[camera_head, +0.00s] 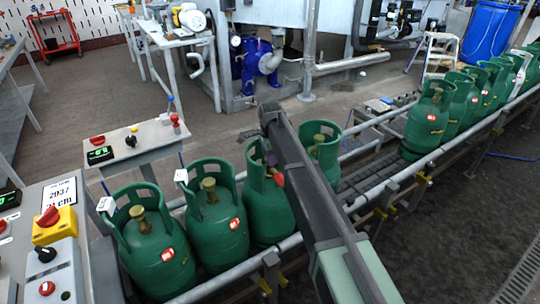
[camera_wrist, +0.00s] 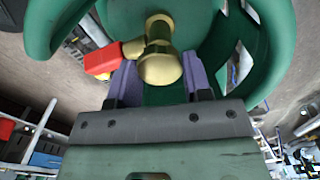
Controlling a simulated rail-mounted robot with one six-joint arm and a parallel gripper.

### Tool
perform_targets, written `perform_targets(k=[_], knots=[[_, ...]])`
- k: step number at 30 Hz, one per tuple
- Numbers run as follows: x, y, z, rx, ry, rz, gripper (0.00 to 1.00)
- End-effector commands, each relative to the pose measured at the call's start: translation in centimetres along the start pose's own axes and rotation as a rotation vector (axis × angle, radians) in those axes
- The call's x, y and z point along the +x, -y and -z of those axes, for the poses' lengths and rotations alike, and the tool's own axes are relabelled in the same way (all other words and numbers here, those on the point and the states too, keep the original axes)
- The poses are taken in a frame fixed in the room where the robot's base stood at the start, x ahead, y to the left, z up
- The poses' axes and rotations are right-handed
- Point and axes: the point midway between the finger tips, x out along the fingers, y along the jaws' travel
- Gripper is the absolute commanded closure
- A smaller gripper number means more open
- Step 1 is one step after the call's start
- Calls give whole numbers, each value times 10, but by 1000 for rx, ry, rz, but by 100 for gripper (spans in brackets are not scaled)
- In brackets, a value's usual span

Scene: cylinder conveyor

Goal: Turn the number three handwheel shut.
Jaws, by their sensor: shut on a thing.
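The third green gas cylinder from the left (camera_head: 266,215) stands upright in the row on the conveyor, partly behind my dark arm. Its top is mostly hidden there in the head view. In the wrist view its brass valve with the round handwheel (camera_wrist: 160,68) stands inside the green collar (camera_wrist: 225,50). A red piece (camera_wrist: 103,60) sticks out to the left of the valve. My gripper (camera_wrist: 160,80) has one purple-padded finger on each side of the handwheel and is shut on it. The head view does not show the fingertips clearly.
Two cylinders (camera_head: 155,250) (camera_head: 218,225) stand to the left, and another (camera_head: 325,150) shows behind my arm on the right. Past a bare stretch of rollers (camera_head: 370,180), several more (camera_head: 430,120) stand farther along. A control panel (camera_head: 50,235) stands at the lower left.

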Motion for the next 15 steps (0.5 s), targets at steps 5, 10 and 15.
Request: perform_targets(k=[5,10,15], knots=[[0,0,0,55,0,-1,78],[0,0,0,78,0,-1,78],[0,-1,0,81,0,-1,78]])
